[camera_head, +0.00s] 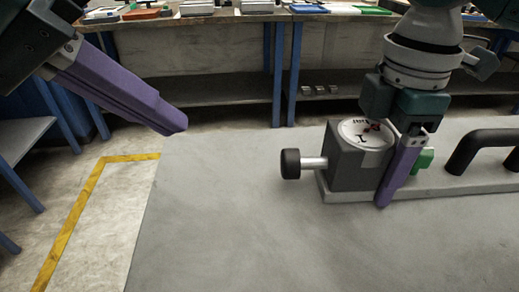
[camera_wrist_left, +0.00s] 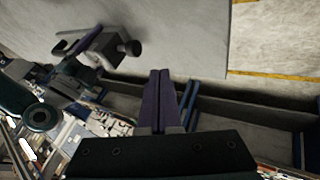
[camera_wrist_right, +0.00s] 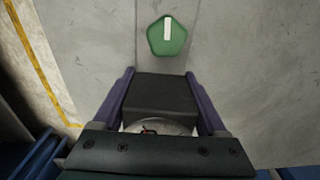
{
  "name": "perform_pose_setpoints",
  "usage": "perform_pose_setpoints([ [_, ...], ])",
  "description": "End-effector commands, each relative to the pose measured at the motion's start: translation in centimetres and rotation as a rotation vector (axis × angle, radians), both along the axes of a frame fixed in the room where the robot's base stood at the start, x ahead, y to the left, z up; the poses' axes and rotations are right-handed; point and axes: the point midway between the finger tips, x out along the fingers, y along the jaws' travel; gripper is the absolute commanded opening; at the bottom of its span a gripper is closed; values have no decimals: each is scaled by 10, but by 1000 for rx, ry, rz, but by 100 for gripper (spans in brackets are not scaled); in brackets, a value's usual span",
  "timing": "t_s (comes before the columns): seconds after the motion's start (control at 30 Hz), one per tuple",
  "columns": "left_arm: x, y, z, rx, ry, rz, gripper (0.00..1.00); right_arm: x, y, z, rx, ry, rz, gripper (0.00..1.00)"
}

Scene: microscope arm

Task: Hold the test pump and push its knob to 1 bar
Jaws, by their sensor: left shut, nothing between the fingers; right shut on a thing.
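The test pump (camera_head: 358,170) is a dark grey block with a round white dial (camera_head: 364,133) on top. It sits at the left end of a long light base plate on the table. Its black knob (camera_head: 290,163) sticks out to the left on a metal rod; the knob also shows in the left wrist view (camera_wrist_left: 132,47). My right gripper (camera_head: 392,180) is shut on the pump block, with a purple finger on each side in the right wrist view (camera_wrist_right: 160,92). My left gripper (camera_head: 178,124) is shut and empty, left of the knob and apart from it. The dial reading is too small to tell.
A green pentagonal knob (camera_wrist_right: 167,36) with a white bar lies on the base plate beside the pump. A black handle (camera_head: 480,145) stands further right. The grey table (camera_head: 230,220) is bare at the left and front. Workbenches stand behind.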

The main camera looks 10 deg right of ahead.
Motion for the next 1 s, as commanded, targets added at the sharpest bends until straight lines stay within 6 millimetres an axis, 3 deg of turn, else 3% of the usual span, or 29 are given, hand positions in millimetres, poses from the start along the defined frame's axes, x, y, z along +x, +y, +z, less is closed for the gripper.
perform_pose_setpoints([
  [0.47,0,-4,-6,2,11,-5,0,1,0,1,2,-2,0,0],
  [0.93,30,-49,-79,4,13,-6,0,1,0,1,2,-2,0,0],
  [1.0,31,-60,-81,1,8,-8,0,1,0,1,2,-2,0,0],
])
